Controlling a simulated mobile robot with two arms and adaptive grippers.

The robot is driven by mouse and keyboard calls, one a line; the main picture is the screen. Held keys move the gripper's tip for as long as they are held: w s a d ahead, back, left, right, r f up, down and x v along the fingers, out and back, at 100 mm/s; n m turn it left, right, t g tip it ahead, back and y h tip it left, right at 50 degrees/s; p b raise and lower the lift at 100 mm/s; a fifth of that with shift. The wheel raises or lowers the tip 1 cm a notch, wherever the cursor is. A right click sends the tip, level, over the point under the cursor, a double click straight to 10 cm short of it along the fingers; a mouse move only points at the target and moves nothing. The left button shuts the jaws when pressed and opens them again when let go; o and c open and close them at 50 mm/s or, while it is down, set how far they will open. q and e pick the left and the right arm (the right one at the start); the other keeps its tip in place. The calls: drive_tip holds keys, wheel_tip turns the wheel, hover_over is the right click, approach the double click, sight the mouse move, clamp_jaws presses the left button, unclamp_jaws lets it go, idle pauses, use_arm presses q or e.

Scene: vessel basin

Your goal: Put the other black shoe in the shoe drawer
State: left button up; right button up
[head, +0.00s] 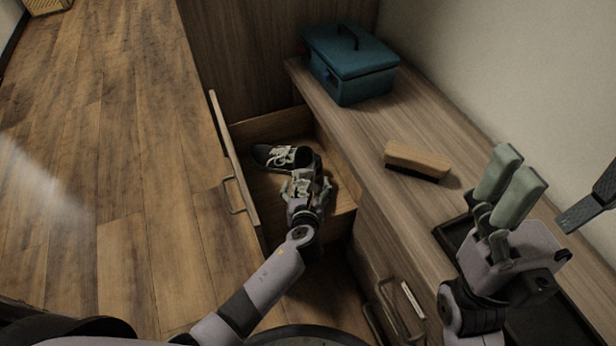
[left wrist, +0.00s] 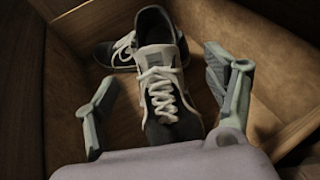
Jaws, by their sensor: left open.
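The open shoe drawer (head: 232,160) holds two black shoes with white laces. One black shoe (head: 275,156) lies toward the back of the drawer; it also shows in the left wrist view (left wrist: 103,54). The other black shoe (left wrist: 160,55) is nearer, toe toward my left gripper, and overlaps the first in the left wrist view. My left gripper (head: 306,178) is down in the drawer and open. Its fingers (left wrist: 163,105) stand on either side of the nearer shoe's front, with visible gaps. My right gripper (head: 518,168) is raised over the cabinet top, with nothing visible between its fingers.
A teal box (head: 350,65) and a wooden brush (head: 417,160) stand on the cabinet top (head: 350,120). A dark tray (head: 455,235) lies near my right gripper. The drawer walls stand close around my left gripper. Open wooden floor (head: 120,130) lies to the left.

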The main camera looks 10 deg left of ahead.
use_arm(q)
drive_tip(key=p+v, duration=0.2)
drive_tip(key=v, duration=0.6)
drive_tip(key=shift+p, duration=0.35)
drive_tip(key=shift+s+r, duration=0.1)
drive_tip(key=shift+s, duration=0.05)
